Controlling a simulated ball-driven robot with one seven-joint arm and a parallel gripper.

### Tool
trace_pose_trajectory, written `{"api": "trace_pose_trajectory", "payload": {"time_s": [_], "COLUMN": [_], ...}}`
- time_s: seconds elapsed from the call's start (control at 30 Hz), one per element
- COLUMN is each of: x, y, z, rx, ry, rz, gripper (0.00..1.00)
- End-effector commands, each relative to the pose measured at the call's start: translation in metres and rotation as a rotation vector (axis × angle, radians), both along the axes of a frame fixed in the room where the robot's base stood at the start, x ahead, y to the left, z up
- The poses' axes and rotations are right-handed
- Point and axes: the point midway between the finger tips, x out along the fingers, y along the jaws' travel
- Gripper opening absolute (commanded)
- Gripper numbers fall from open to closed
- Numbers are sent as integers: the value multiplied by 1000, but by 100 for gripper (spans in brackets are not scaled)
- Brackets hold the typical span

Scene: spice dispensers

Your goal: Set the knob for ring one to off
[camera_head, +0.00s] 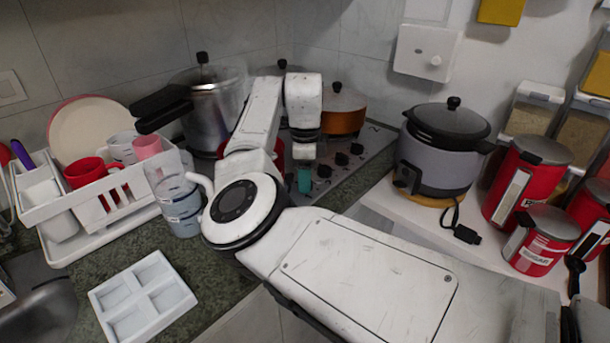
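The cooktop (375,139) lies at the back of the counter, with a row of dark knobs along its front right side. Three knobs show clearly: one at the far end of the row (357,148), a middle one (341,158) and a nearer one (324,171). The markings are too small to tell which is for ring one or how it is set. My gripper (304,182) points down at the near end of the row, left of the nearer knob. Only a small teal part of it shows below the white wrist. Its finger gap and any contact with a knob cannot be made out.
A steel pressure cooker (214,105) and a copper-coloured pot (343,112) stand on the cooktop close to my arm. A rice cooker (437,160) is to the right. A white dish rack (100,205) and stacked clear containers (177,200) are left.

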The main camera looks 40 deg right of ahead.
Motion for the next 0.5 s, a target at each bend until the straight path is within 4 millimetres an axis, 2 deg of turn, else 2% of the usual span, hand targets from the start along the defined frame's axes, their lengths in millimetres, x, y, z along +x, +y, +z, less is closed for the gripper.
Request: {"api": "trace_pose_trajectory", "payload": {"time_s": [0.03, 0.37, 0.5], "x": [0, 0, 0], "y": [0, 0, 0], "z": [0, 0, 1], "rx": [0, 0, -1], "ry": [0, 0, 1], "rz": [0, 0, 6], "gripper": [42, 10, 10]}}
